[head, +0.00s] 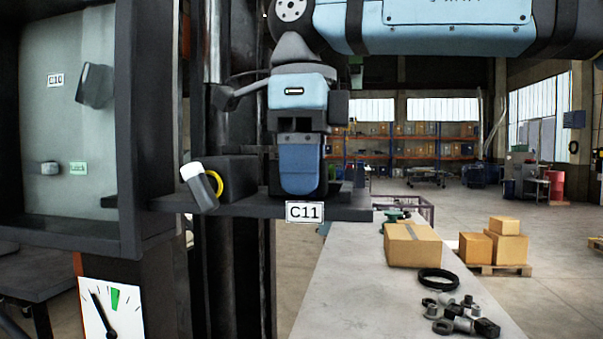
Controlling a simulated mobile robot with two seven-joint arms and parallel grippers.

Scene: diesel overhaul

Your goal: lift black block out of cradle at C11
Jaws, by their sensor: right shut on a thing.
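My right gripper (300,165) comes down from the arm at the top and points at the shelf above the C11 label (304,212). It is shut on a dark piece low in the cradle place, taken as the black block. The gripper covers most of the block, so its full shape is hidden. The cradle is dark and hard to separate from the block and the shelf (250,207). I cannot tell whether the block still touches the cradle. My left gripper is not in view.
A dark box with a yellow ring (215,183) and a grey, white-topped piece (200,187) is left of the gripper. A cabinet with a C10 label (56,80) stands at left. A bench (345,290) below right holds a carton (412,245), a black ring (439,279) and metal parts.

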